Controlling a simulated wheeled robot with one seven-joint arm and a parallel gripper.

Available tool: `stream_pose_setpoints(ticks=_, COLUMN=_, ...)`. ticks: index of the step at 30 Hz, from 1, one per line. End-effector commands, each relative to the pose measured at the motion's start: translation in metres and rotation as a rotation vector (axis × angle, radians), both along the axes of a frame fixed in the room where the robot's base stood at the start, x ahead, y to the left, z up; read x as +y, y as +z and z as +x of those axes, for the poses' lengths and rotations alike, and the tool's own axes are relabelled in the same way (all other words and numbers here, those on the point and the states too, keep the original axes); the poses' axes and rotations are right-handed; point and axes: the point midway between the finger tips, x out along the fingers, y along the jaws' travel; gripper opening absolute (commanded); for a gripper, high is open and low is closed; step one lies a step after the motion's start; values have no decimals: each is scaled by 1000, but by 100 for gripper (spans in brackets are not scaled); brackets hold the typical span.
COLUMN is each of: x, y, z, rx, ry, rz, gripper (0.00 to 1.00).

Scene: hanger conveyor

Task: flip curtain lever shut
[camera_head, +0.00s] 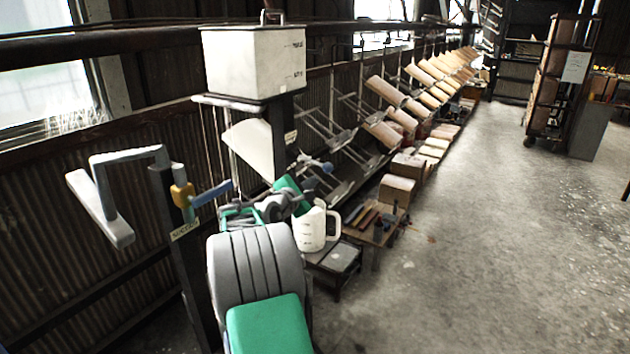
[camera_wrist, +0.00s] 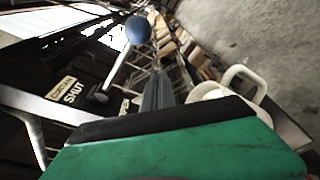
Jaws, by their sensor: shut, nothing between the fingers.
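The curtain lever shows in the wrist view as a blue ball knob (camera_wrist: 138,30) on a thin rod. A plate reading "CURTAIN SHUT" (camera_wrist: 65,87) is to its lower left, and a second small label (camera_wrist: 125,106) is partly hidden beside my fingers. My gripper (camera_wrist: 158,76) is shut and empty, with its dark fingers just below the knob in the picture. I cannot tell whether they touch the rod. In the head view the blue knob (camera_head: 326,168) is below the white hopper, and my gripper (camera_head: 302,197) is close to it, partly hidden by my arm.
A white jug (camera_head: 312,230) stands right beside my gripper on a low stand. A post at left carries a yellow fitting with a blue handle (camera_head: 212,194). The white hopper (camera_head: 254,62) is above. Racks and boxes (camera_head: 397,189) run back; the floor at right is clear.

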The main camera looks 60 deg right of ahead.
Motion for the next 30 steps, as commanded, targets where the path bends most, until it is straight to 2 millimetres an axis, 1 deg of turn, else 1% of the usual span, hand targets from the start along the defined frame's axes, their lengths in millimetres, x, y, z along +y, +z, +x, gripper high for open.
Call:
stream_pose_setpoints(ticks=1, x=15, y=3, z=-1, rx=-4, ry=3, rz=-3, gripper=0)
stream_pose_setpoints(ticks=6, x=60, y=8, z=-3, rx=-3, ry=10, rz=-2, gripper=0)
stream_pose_setpoints(ticks=9, x=81, y=11, z=-5, rx=-2, ry=13, rz=-2, gripper=0)
stream_pose_setpoints(ticks=12, x=94, y=13, z=-7, rx=-1, ry=10, rz=-1, gripper=0)
stream_pose_setpoints(ticks=16, x=100, y=15, z=-9, rx=-2, ry=8, rz=-2, gripper=0)
stream_pose_setpoints(ticks=26, x=99, y=14, z=-10, rx=-18, ry=2, rz=6, gripper=0)
stream_pose_setpoints(ticks=29, x=101, y=3, z=-11, rx=-136, ry=-22, rz=64, gripper=0)
stream_pose_setpoints(ticks=30, x=103, y=-9, z=-12, rx=-223, ry=-42, rz=114, gripper=0)
